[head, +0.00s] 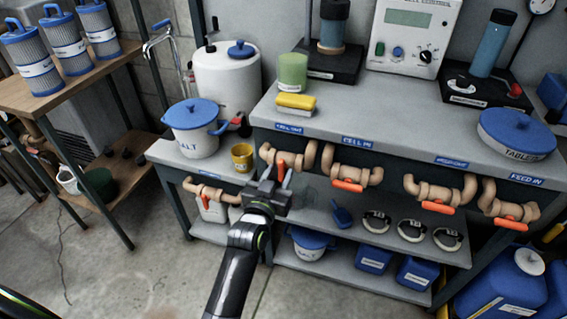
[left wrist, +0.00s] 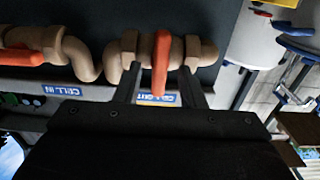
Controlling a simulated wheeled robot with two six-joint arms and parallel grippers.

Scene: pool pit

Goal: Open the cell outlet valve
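The cell outlet valve (head: 305,156) is a tan pipe fitting under the bench edge, below the blue CELL OUT label (head: 289,128). Its orange handle (head: 281,171) stands across the pipe. My left gripper (head: 275,176) is at this valve and partly hides it in the head view. In the left wrist view, the orange handle (left wrist: 161,65) shows between the two spread fingers (left wrist: 160,86), with gaps on both sides. The gripper is open; whether either finger touches the pipe is unclear. My right gripper is not in view.
The CELL IN valve (head: 347,184) is close on the right, its handle lying along its pipe. Two more valves (head: 436,196) (head: 508,211) sit further right. A yellow cup (head: 242,157) and salt tub (head: 195,135) stand left. A lower shelf (head: 330,225) runs below.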

